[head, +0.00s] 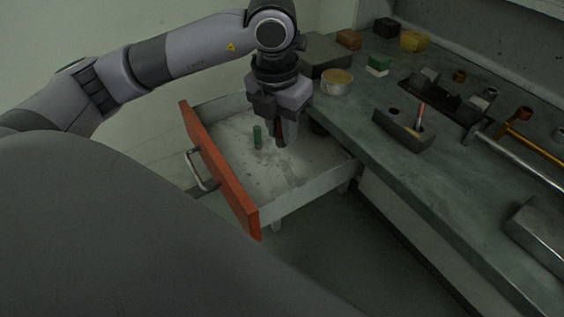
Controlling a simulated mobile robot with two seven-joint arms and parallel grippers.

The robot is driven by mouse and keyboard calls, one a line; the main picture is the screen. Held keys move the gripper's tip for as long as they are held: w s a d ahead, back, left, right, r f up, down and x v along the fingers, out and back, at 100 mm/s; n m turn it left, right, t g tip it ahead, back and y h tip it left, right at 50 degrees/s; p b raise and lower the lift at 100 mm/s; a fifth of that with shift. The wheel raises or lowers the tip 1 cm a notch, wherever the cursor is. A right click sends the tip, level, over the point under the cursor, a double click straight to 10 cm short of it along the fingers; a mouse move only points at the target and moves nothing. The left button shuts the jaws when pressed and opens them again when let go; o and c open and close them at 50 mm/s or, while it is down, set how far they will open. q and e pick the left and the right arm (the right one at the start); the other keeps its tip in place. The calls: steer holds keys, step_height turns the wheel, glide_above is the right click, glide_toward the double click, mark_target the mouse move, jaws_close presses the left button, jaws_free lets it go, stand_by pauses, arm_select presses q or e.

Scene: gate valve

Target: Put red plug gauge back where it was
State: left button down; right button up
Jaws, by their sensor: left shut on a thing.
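The drawer has an orange-red front (220,172) with a metal handle (196,170). My right gripper is not in view.
The workbench (440,190) runs along the right. It carries a round tin (336,82), a dark block (402,130) with a reddish rod (421,116) upright in it, several small blocks and metal rods. The near part of the drawer floor is clear.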

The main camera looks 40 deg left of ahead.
mark_target(279, 135)
arm_select(q)
step_height(279, 135, down, 9)
steer(key=shift+f, duration=0.1)
stand_by(0.3)
steer(key=shift+f+b, duration=0.1)
steer(key=shift+b, duration=0.3)
steer(key=c, duration=1)
jaws_free()
steer(key=shift+o, duration=0.2)
steer(key=shift+r, duration=0.5)
steer(key=r, duration=0.3)
steer(key=s+r, duration=0.1)
steer(key=r, duration=0.3)
steer(key=r+p, duration=0.1)
steer(key=r, duration=0.3)
steer(key=shift+s+r, duration=0.15)
steer(key=shift+s, duration=0.1)
